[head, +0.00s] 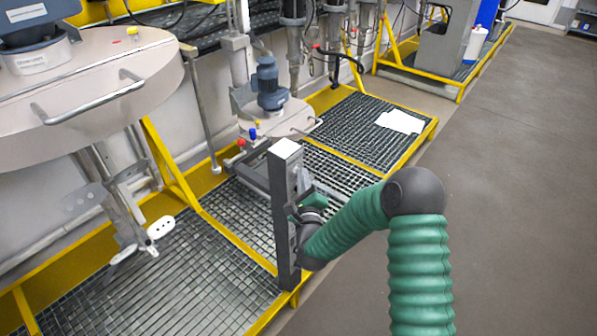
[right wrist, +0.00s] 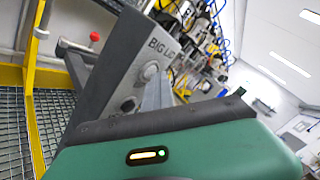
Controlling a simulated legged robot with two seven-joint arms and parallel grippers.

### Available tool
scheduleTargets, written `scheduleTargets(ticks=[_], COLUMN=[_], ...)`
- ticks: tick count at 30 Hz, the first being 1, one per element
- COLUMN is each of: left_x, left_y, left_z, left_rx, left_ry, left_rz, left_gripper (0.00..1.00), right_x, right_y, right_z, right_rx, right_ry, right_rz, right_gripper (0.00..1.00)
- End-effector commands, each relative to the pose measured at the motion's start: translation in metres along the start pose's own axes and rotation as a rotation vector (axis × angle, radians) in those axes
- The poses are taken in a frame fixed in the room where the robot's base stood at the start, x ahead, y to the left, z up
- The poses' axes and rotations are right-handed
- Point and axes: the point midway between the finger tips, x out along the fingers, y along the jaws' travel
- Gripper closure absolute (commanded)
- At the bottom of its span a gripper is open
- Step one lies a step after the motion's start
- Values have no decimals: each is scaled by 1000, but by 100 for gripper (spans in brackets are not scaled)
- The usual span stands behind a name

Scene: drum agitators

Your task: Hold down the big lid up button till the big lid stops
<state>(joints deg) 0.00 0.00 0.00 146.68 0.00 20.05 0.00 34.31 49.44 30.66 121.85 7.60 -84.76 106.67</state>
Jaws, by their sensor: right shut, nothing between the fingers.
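A dark grey control post (head: 283,215) stands at the front edge of the grated platform. Its panel (right wrist: 122,84) shows in the right wrist view with the words "BIG LID" near the top. I cannot read which is the up button. My right gripper (right wrist: 160,92) is shut and empty, its fingers close to the upper button; contact cannot be told. In the head view the right gripper (head: 303,207) is beside the post, partly hidden. The big lid (head: 95,95) is at the upper left. My left gripper is out of view.
A smaller lid with a blue motor (head: 270,85) stands behind the post. Yellow rails (head: 235,240) edge the grating. A red knob (right wrist: 94,37) shows left of the panel. The grey floor (head: 510,200) on the right is clear.

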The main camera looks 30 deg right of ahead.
Motion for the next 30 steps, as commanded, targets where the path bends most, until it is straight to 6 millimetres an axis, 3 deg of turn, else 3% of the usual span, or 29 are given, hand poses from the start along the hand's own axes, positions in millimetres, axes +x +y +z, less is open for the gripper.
scheduleTargets(ticks=[30], left_x=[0], left_y=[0], left_z=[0], left_rx=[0], left_ry=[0], left_rz=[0], left_gripper=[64], right_x=[-14], right_y=[-9], right_z=[-9], right_rx=[0], right_ry=[0], right_rz=[0], right_gripper=[100])
